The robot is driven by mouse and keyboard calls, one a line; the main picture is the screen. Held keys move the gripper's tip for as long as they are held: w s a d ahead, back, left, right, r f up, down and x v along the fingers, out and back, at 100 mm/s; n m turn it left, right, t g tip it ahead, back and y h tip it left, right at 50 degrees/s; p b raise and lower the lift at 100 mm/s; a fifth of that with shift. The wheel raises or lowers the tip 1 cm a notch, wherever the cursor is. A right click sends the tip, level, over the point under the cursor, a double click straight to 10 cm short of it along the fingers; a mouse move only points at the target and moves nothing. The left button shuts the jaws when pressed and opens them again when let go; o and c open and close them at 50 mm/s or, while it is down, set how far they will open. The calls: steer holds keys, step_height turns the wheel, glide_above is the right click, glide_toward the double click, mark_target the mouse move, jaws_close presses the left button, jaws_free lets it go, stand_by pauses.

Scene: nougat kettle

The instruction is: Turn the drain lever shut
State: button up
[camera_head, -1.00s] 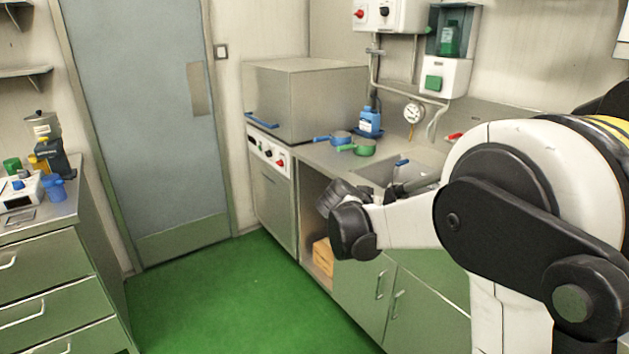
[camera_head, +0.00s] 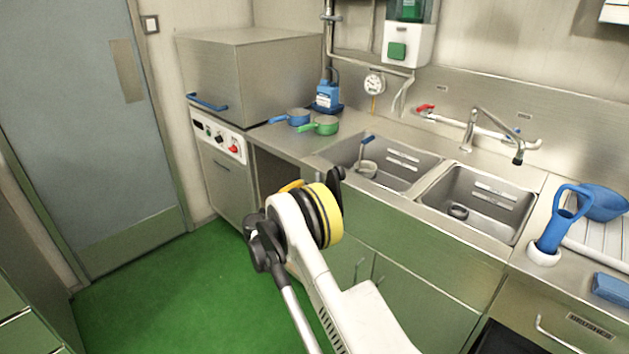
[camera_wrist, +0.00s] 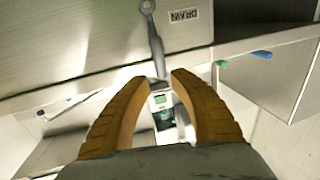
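The drain lever (camera_wrist: 155,42) is a grey bar with a round upper end, next to a white "DRAIN" label (camera_wrist: 184,15) on a metal panel in the wrist view. My gripper (camera_wrist: 163,79) has two yellow-orange fingers, parted, with the lever's lower end in line with the gap between their tips. I cannot tell whether either finger touches the lever. In the head view my arm reaches to the front of the sink counter. The lever is not seen there, and my gripper is mostly hidden behind my arm.
A left sink basin (camera_head: 340,153) and right basin (camera_head: 430,192) are set in the counter. A blue pan (camera_head: 298,117) and green pan (camera_head: 327,125) stand left of them, beside a steel box (camera_head: 250,80). The green floor (camera_head: 170,290) is clear at left.

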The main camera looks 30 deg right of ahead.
mark_target(317, 178)
steer(key=b+x, duration=0.2)
steer(key=x, duration=0.4)
steer(key=shift+f, duration=0.15)
steer(key=shift+w+d, duration=0.35)
steer(key=shift+d, duration=0.05)
jaws_close()
